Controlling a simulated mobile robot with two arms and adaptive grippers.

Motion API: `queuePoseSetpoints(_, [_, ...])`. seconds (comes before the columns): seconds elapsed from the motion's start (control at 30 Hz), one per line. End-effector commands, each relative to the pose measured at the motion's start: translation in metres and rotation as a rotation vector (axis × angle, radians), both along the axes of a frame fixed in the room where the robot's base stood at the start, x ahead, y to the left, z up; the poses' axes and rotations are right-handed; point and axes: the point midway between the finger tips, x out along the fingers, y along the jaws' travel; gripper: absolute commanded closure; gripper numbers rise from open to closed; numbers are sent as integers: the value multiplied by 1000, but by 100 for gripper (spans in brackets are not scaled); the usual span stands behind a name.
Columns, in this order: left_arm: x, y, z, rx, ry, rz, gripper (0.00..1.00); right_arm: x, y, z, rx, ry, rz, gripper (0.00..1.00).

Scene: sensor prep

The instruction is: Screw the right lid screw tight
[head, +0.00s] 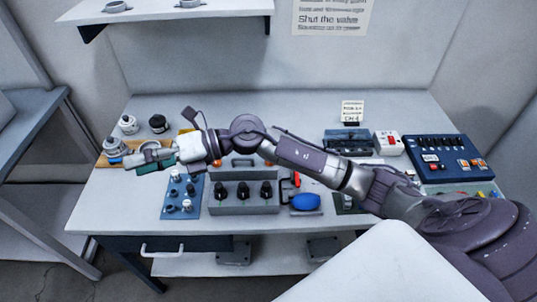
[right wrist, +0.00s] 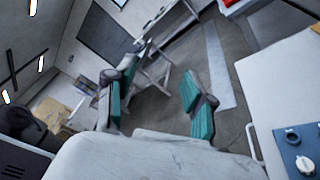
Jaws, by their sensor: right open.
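My right gripper (head: 148,160) reaches across the table from the right, above its left part. In the right wrist view its two teal-padded fingers (right wrist: 155,100) are apart with nothing between them. I cannot make out which part is the right lid screw. A blue plate (head: 173,211) with several small grey pegs or knobs lies below and right of the gripper in the head view. A blue plate corner with a white knob also shows in the right wrist view (right wrist: 284,148). A wooden board (head: 106,160) with a grey round part sits partly behind the gripper. My left gripper is not in view.
A grey box (head: 230,207) with three black knobs stands beside the blue plate, and a blue oval object (head: 305,202) lies to its right. A dark blue switch panel (head: 445,155) and a white box with a red switch (head: 388,143) stand at the right. The front left tabletop is clear.

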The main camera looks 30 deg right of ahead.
Motion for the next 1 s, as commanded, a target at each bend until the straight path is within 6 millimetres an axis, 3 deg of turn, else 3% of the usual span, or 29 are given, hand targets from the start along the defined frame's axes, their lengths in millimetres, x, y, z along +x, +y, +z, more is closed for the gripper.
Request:
queuePoseSetpoints(0.07, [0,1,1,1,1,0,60,3,-22,-25,-284,-82,108,46])
queuePoseSetpoints(0.13, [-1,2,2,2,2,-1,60,8,-57,-49,-543,-112,186,46])
queuePoseSetpoints(0.23, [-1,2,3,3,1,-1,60,19,-128,-69,-900,-95,248,46])
queuePoseSetpoints(0.3, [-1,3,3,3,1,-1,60,25,-180,-71,-1112,-50,263,46])
queuePoseSetpoints(0.4, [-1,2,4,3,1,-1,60,28,-244,-61,-1336,35,258,46])
queuePoseSetpoints(0.5, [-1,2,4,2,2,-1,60,26,-283,-50,-1467,106,248,46])
queuePoseSetpoints(0.6, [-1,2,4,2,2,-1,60,23,-301,-46,-1524,144,243,46])
queuePoseSetpoints(0.73, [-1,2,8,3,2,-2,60,22,-303,-55,-1533,154,246,46])
queuePoseSetpoints(1.0, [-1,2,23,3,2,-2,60,21,-302,-107,-1528,154,249,46])
